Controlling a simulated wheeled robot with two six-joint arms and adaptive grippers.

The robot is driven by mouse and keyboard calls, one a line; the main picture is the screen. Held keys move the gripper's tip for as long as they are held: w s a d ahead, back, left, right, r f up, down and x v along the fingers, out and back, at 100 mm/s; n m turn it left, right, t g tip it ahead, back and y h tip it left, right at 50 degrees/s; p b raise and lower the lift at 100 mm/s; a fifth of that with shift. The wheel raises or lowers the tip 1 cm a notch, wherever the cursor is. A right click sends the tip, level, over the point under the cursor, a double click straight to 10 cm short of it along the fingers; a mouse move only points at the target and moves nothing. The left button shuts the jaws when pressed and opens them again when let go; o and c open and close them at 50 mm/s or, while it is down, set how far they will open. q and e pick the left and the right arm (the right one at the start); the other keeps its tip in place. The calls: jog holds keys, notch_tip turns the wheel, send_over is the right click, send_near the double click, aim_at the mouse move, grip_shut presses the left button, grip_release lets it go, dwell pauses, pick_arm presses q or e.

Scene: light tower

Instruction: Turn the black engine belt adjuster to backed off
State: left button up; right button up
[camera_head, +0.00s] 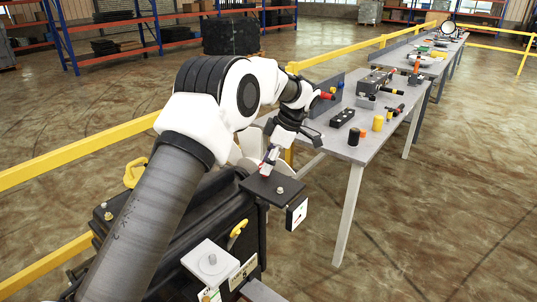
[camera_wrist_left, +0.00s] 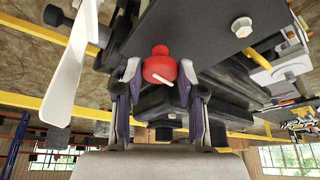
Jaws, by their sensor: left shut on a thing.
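The black engine (camera_head: 175,215) stands at the lower left in the head view. A red knob with a white pointer line (camera_wrist_left: 160,66) stands by the engine's black plate (camera_head: 275,188); I take it to be the belt adjuster. My left gripper (camera_head: 268,160) comes down on it from above. In the left wrist view its two fingers (camera_wrist_left: 159,82) are on either side of the knob, shut on it. The white line slants across the knob's face. In the head view the fingers mostly hide the knob. My right gripper is not in view.
A bolt shows on the plate (camera_wrist_left: 242,27). A grey table (camera_head: 350,150) with several parts stands behind; yellow rails (camera_head: 75,165) run alongside.

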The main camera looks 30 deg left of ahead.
pick_arm(q)
jog(key=shift+n+g+h+p, duration=0.3)
jog(key=shift+n+g+p, duration=0.1)
jog(key=shift+n+p, duration=0.6)
jog(key=shift+f, duration=0.1)
jog(key=o, duration=1.1)
jog(key=shift+a, duration=0.15)
jog(key=v, duration=1.2)
